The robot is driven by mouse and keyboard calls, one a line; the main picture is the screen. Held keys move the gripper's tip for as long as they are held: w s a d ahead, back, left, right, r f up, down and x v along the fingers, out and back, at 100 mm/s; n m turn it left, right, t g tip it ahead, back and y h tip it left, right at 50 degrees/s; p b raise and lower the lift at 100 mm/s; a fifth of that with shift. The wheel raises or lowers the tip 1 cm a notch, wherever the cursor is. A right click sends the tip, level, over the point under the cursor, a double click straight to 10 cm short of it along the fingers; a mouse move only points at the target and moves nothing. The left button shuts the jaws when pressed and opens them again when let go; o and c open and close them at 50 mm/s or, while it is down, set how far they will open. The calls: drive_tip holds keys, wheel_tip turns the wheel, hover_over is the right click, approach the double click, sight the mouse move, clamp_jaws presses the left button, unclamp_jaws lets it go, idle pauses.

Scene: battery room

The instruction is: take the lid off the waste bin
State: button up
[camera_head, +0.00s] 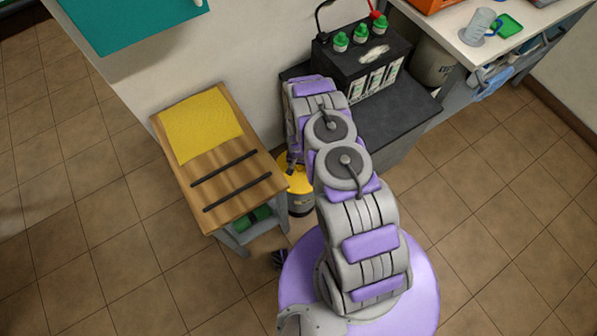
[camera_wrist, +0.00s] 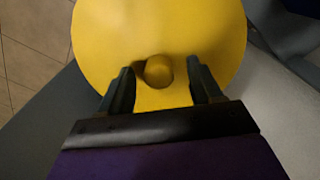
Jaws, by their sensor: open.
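The waste bin (camera_head: 301,204) is a dark can standing on the floor between the wooden side table and the black battery stand, largely hidden by my arm. Its yellow lid (camera_head: 298,180) is on top. In the wrist view the round yellow lid (camera_wrist: 105,40) fills the upper middle, with a small round yellow knob (camera_wrist: 159,71) at its centre. My gripper (camera_wrist: 161,76) is open, with one dark finger on each side of the knob and a gap on both sides. In the head view the gripper is mostly hidden behind my arm.
The wooden table (camera_head: 262,182) with a yellow cloth (camera_head: 202,124) and two dark bars stands close left of the bin. A large black battery (camera_head: 362,62) sits on the dark stand (camera_head: 405,120) close right. Tiled floor is free at left and right.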

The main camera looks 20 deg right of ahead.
drive_tip(key=shift+d+f, duration=0.3)
drive_tip(key=shift+f, duration=0.15)
drive_tip(key=shift+d+r, duration=0.1)
drive_tip(key=shift+d, duration=0.05)
drive_tip(key=shift+a, duration=0.55)
drive_tip(key=c, duration=0.5)
drive_tip(key=shift+d, duration=0.35)
drive_tip(key=c, duration=0.5)
drive_tip(key=shift+w, duration=0.1)
drive_tip(key=shift+c, duration=0.9)
drive_tip(key=shift+a, duration=0.1)
